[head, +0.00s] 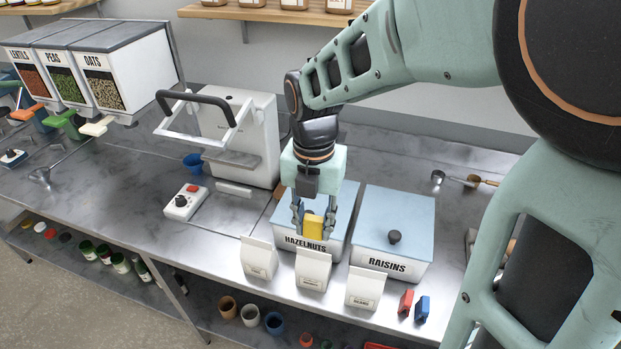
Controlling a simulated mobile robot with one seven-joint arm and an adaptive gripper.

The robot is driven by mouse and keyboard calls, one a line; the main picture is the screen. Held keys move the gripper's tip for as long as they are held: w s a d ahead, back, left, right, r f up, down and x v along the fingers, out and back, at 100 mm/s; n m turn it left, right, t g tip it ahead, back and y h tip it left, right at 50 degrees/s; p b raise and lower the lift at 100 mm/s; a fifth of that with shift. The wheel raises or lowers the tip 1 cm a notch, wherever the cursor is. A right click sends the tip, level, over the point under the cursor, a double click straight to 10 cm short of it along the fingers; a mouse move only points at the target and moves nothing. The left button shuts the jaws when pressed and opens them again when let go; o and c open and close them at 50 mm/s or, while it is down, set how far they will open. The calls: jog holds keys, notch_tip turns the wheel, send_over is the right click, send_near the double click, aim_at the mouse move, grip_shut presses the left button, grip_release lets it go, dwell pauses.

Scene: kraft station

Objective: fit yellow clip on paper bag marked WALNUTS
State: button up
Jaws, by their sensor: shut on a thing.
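My gripper (312,229) points down and is shut on the yellow clip (314,226). The clip is in front of the HAZELNUTS bin and appears just above the top of the middle paper bag (313,270). I cannot tell whether clip and bag touch. Three white paper bags stand upright in a row: the left bag (258,258), the middle one, and the right bag (364,288). Each has a small label low on its front. The print is too small to read surely, so I cannot tell which is marked WALNUTS.
The HAZELNUTS bin (340,212) and the RAISINS bin (402,225) stand close behind the bags. A red clip (405,302) and a blue clip (422,309) lie right of the bags. A white machine (240,135) with a dark handle stands behind left. The counter's front edge is close.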

aim_at(313, 252)
jog(key=shift+f+b, duration=1.5)
jog(key=shift+f, duration=0.1)
jog(key=shift+f+b, duration=0.45)
jog(key=shift+f, duration=0.85)
jog(key=shift+f, duration=0.15)
jog(key=shift+f, duration=0.1)
jog(key=o, duration=2)
jog(key=shift+r+p, duration=1.6)
jog(key=shift+p, duration=0.35)
